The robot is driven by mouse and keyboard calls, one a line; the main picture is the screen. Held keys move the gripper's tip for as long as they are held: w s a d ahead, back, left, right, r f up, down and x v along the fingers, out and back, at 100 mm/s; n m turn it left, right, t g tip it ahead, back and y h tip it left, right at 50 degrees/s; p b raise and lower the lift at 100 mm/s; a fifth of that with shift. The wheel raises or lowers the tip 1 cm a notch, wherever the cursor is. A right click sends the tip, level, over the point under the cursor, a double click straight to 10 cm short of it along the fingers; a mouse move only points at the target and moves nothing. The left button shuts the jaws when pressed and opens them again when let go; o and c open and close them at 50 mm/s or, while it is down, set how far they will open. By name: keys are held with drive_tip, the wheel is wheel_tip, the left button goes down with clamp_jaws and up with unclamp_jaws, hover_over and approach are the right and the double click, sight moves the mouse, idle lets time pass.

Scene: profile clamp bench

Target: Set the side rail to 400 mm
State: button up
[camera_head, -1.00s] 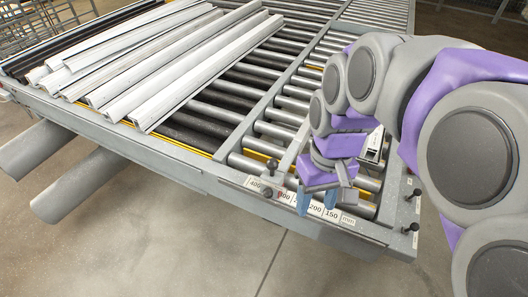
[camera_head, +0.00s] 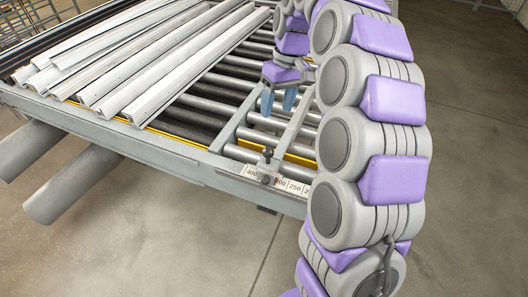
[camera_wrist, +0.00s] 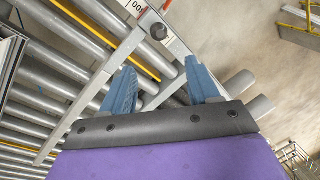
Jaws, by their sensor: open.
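The side rail (camera_head: 294,131) is a grey bar lying across the rollers. Its front end has a black knob (camera_head: 268,154) beside the white scale (camera_head: 291,187). The knob end stands between the 400 and 300 labels; the exact reading is hidden. My gripper (camera_head: 279,101) is open and empty, fingers pointing down, above the rollers behind the scale. In the wrist view the two blue fingers of my gripper (camera_wrist: 161,88) are spread apart. The rail (camera_wrist: 98,86) runs beside and partly behind the left finger, and the knob (camera_wrist: 158,32) shows beyond the fingertips. I cannot tell whether they touch.
Several pale profiles (camera_head: 165,60) lie on the left of the roller table. The table's front edge (camera_head: 170,158) carries the scale. Bare rollers (camera_head: 230,84) lie between profiles and rail. My arm hides the table's right side and the scale's low end.

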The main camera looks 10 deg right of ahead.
sight(267, 152)
drive_tip(key=a+f, duration=0.1)
drive_tip(key=f, duration=0.4)
drive_tip(key=f+b, duration=0.1)
drive_tip(key=f, duration=0.5)
drive_tip(key=s+a+f+b, duration=0.1)
drive_tip(key=f, duration=0.4)
drive_tip(key=shift+s+a+f, duration=0.1)
drive_tip(key=shift+a+f, duration=0.05)
drive_tip(key=shift+a, duration=0.2)
drive_tip(key=shift+c, duration=0.3)
clamp_jaws()
